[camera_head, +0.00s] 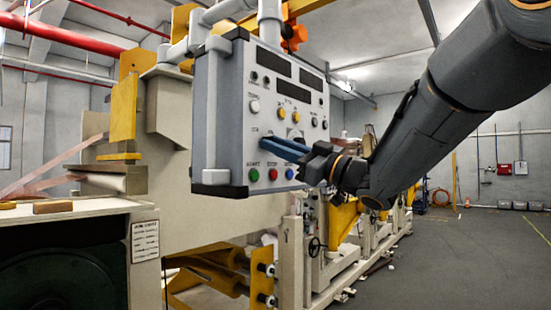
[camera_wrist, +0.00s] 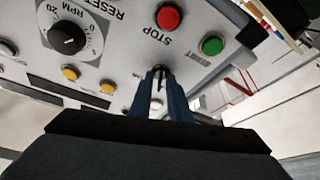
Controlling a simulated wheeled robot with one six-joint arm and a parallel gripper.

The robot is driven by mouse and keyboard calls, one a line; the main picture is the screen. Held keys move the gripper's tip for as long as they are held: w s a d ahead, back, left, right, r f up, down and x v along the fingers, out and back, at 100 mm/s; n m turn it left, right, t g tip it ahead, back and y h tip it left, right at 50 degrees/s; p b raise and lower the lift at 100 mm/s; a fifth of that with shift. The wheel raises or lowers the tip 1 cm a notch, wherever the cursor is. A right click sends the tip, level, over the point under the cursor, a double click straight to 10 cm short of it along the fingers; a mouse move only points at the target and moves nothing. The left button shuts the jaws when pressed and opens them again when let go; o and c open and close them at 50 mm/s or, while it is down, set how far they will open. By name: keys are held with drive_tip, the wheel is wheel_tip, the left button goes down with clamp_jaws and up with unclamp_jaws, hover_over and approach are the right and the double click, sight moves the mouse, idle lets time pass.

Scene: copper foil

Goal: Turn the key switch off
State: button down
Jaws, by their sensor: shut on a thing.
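The grey control box (camera_head: 228,105) hangs on a pipe in the head view, its face turned toward my arm. My gripper (camera_head: 258,143) reaches in from the right, its blue fingers at the lower part of the panel. In the wrist view my gripper (camera_wrist: 160,72) has its two fingers close together, shut on the key switch (camera_wrist: 159,82), a small dark piece between them. The fingers mostly hide the switch, and its exact angle is hard to tell. In the head view it is hidden behind the fingers.
Close by are a red stop button (camera_wrist: 169,18), a green button (camera_wrist: 212,45), an RPM dial (camera_wrist: 69,37) and yellow buttons (camera_wrist: 107,86). A blue button (camera_head: 289,174) sits low on the panel. Beige machinery (camera_head: 215,215) stands behind the box. Open floor (camera_head: 460,255) lies at right.

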drive_tip(key=shift+f+n+g+b, duration=0.1)
drive_tip(key=shift+n+g+b, duration=0.3)
drive_tip(key=shift+n, duration=0.9)
drive_tip(key=c, duration=2)
unclamp_jaws()
drive_tip(key=shift+d, duration=0.1)
drive_tip(key=b+v, duration=0.2)
drive_tip(key=v, duration=0.5)
drive_tip(key=shift+s+d+f, duration=0.1)
drive_tip(key=shift+d, duration=0.2)
